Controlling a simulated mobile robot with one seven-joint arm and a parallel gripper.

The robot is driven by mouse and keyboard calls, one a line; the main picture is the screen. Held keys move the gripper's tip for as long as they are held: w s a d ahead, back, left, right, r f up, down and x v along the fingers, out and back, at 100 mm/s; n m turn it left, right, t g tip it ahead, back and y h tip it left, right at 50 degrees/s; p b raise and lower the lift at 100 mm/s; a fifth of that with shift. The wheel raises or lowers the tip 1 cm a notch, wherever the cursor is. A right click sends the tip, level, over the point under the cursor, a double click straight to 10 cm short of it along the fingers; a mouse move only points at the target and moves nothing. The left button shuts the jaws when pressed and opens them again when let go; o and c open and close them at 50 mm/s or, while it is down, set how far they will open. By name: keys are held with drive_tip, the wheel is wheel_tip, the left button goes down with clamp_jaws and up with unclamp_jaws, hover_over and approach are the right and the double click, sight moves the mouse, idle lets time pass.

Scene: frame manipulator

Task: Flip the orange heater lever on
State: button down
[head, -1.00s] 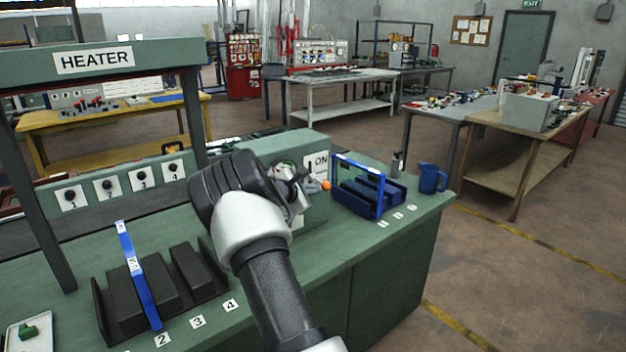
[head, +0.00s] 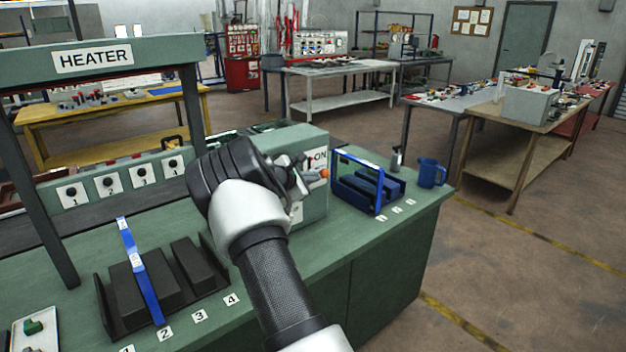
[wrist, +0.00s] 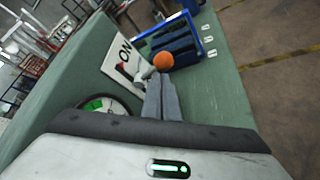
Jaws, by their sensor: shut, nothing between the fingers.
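The heater lever's orange knob (head: 324,173) shows just right of my gripper (head: 306,180) in the head view, in front of the white ON plate (head: 319,160) on the green box (head: 313,207). In the wrist view the orange knob (wrist: 164,61) sits just beyond the tips of my shut, empty gripper (wrist: 160,78). I cannot tell whether the fingers touch the lever. The ON plate (wrist: 124,62) is left of the knob there, and a round gauge (wrist: 100,104) is partly hidden by my wrist. My arm hides part of the green box in the head view.
A blue-framed rack (head: 372,185) stands right of the box, with a blue mug (head: 431,173) and a grey bottle (head: 396,159) near it. A black rack with a blue bar (head: 143,275) is on the bench at left. A HEATER sign (head: 93,55) hangs on a green frame.

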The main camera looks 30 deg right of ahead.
drive_tip(key=shift+d+r, duration=0.15)
drive_tip(key=shift+r, duration=0.2)
drive_tip(key=a+f+b, duration=0.3)
drive_tip(key=f+b, duration=0.1)
drive_tip(key=s+a+r, duration=0.1)
drive_tip(key=a+r, duration=0.4)
drive_tip(key=a, duration=0.3)
drive_tip(key=shift+s+a+r+p, duration=0.3)
drive_tip(key=shift+a+p, duration=0.05)
drive_tip(key=shift+a, duration=0.05)
